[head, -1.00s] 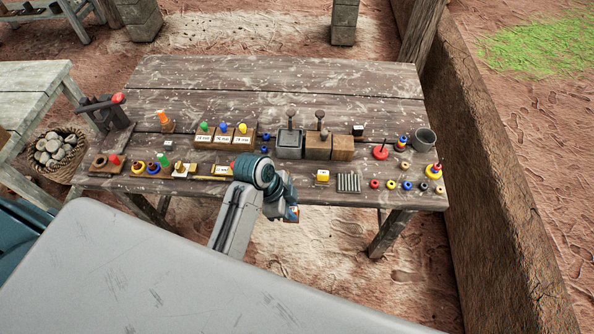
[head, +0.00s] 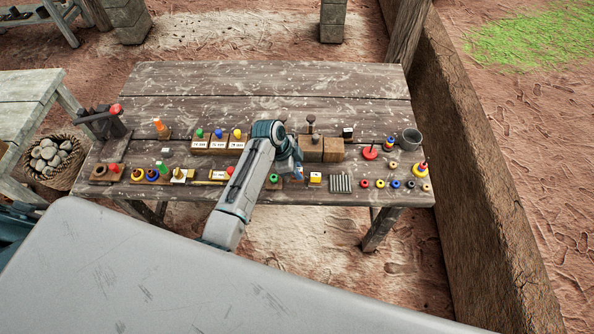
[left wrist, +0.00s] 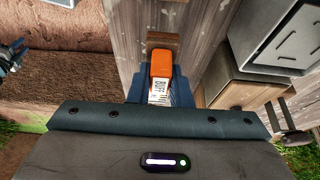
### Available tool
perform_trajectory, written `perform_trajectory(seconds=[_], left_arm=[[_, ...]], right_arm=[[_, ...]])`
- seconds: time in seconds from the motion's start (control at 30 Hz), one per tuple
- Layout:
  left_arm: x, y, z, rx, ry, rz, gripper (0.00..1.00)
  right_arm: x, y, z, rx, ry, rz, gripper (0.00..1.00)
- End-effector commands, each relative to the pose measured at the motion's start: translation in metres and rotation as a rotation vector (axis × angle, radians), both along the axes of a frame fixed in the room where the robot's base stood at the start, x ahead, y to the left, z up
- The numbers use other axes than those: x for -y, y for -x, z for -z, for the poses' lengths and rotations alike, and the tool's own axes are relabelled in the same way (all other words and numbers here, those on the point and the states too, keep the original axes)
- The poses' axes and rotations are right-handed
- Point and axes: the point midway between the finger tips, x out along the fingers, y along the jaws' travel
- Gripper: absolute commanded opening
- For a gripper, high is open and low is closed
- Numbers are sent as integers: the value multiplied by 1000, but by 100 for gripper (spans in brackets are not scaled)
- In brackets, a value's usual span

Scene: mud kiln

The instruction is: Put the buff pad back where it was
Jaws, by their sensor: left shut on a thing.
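My left gripper (head: 297,174) is over the front part of the wooden table (head: 330,83), near the middle. In the head view my arm and gripper hide most of the pad and part of the table.
Wooden boxes (head: 310,149) stand just behind my left gripper; a grey metal box (left wrist: 292,38) shows in the left wrist view. A yellow-topped block (head: 315,178), a ribbed grey piece (head: 341,184) and several coloured rings lie to the right. The table's back strip is clear.

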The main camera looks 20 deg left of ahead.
Motion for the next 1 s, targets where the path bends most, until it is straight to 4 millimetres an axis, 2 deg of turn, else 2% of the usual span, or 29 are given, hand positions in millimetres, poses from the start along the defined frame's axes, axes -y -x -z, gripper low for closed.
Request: perform_trajectory(seconds=[0.03,0.2,0.57,0.6,0.67,1.0], left_arm=[[0,1,4,-4,0,-1,1],[0,1,19,0,0,0,1],[0,1,24,0,0,0,1],[0,1,23,0,0,0,26],[0,1,23,0,0,0,38],[0,1,20,0,0,0,40]], right_arm=[[0,3,-8,-3,0,0,36],[-2,5,-11,-6,-2,0,36],[-12,4,-7,-5,-13,4,36],[-12,4,-8,-5,-12,4,36],[-12,3,-8,-5,-12,4,36],[-5,2,-11,-4,-5,2,36]])
